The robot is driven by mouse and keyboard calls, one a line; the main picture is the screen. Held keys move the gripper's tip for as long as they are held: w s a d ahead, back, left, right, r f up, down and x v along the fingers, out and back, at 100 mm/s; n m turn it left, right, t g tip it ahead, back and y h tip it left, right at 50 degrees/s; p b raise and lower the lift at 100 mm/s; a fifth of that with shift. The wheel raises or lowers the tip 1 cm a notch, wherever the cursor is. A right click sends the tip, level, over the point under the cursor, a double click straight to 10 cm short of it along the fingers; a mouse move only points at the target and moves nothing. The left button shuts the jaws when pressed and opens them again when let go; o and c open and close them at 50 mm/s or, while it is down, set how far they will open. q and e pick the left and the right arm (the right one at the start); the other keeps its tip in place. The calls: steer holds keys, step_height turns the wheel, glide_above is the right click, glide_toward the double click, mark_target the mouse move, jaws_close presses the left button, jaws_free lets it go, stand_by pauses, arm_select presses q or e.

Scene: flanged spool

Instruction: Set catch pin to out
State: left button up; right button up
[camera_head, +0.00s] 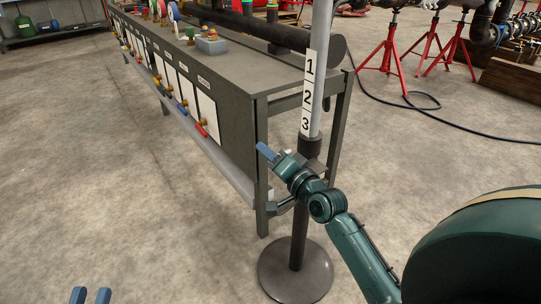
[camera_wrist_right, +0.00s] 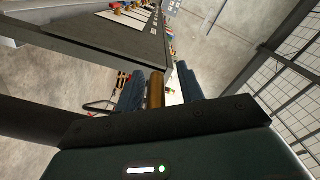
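An upright pole stand (camera_head: 298,215) carries a grey upper tube with a label strip (camera_head: 308,92) reading 1, 2, 3 above a dark collar (camera_head: 311,146). No catch pin can be made out in the head view. My right gripper (camera_head: 267,151) shows its blue fingers left of the collar, in front of the bench end. In the right wrist view, my right gripper's fingers (camera_wrist_right: 160,90) stand apart, with a brass-coloured cylinder (camera_wrist_right: 155,91) between them. It is nearer the left finger, with a gap on the right; contact is unclear. My left gripper (camera_head: 90,295) is open and empty at the bottom left.
A long grey bench (camera_head: 245,75) with coloured handles on its side runs behind the pole. A dark pipe (camera_head: 270,30) lies on top. Red stands (camera_head: 390,45) and a cable (camera_head: 450,125) are at the back right. The floor at the left is clear.

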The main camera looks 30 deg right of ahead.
steer(key=shift+s+f, duration=0.1)
steer(key=s+d+p, duration=0.1)
steer(key=s+p, duration=0.2)
steer(key=s, duration=1)
stand_by(0.4)
